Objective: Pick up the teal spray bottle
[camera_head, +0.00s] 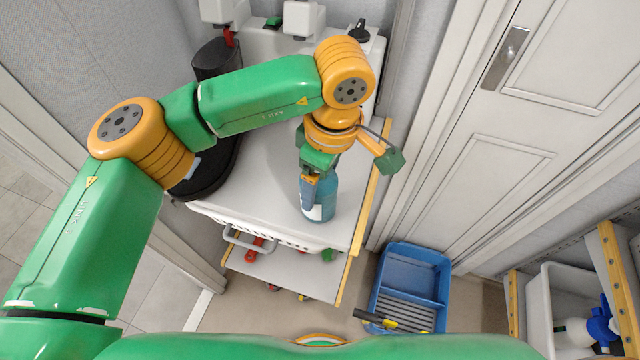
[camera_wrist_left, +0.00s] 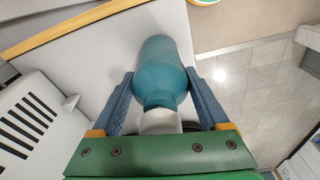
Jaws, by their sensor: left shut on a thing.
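The teal spray bottle (camera_head: 322,200) stands on the white top of a cart (camera_head: 262,190), near its front right part. My left gripper (camera_head: 318,180) reaches down onto the bottle from above and is shut on it. In the left wrist view the bottle (camera_wrist_left: 162,70) lies between the two blue-grey fingers (camera_wrist_left: 160,100), which touch it on both sides. Its white neck shows close to the palm. The gripper hides the upper part of the bottle in the head view. My right gripper is in neither view.
A black bin (camera_head: 218,60) stands at the cart's back left. A blue tray bucket (camera_head: 412,285) sits on the floor at the right, below a white door (camera_head: 500,150). A white tub with bottles (camera_head: 570,305) is at the lower right. The cart top's middle is clear.

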